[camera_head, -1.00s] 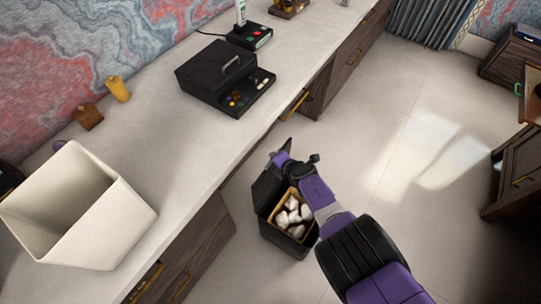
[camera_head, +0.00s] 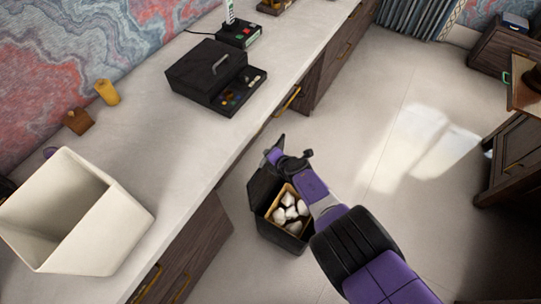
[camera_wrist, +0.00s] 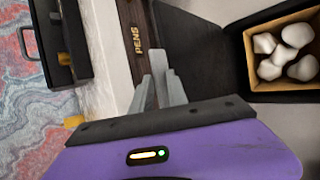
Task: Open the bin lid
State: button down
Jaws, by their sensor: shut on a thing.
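The black bin (camera_head: 281,236) stands on the floor beside the desk, with crumpled white paper (camera_head: 290,211) in its tan inner box. Its dark lid (camera_head: 262,187) is raised and leans back toward the desk, leaving the top uncovered. In the wrist view the lid (camera_wrist: 198,50) is a dark panel left of the papers (camera_wrist: 284,48). My gripper (camera_wrist: 158,82) is shut on the lid at its outer edge. The exact contact is partly hidden by the fingers. In the head view my purple arm reaches over the bin and hides part of its right side.
The pale desk top (camera_head: 190,135) has wooden drawers below, close behind the lid. A cream open container (camera_head: 105,235), a black box with a handle (camera_head: 210,70) and a yellow object (camera_head: 107,92) stand on it. The floor (camera_head: 395,120) to the right is open, up to a dark cabinet (camera_head: 515,155).

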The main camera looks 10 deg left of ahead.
jog(key=shift+s+d+f, duration=0.25)
jog(key=shift+d+f, duration=0.3)
jog(key=shift+f, duration=0.05)
dwell(0.3)
jog(key=c, duration=1.5)
grip_release()
jog(key=shift+w+a, duration=0.1)
jog(key=shift+a+r, duration=0.1)
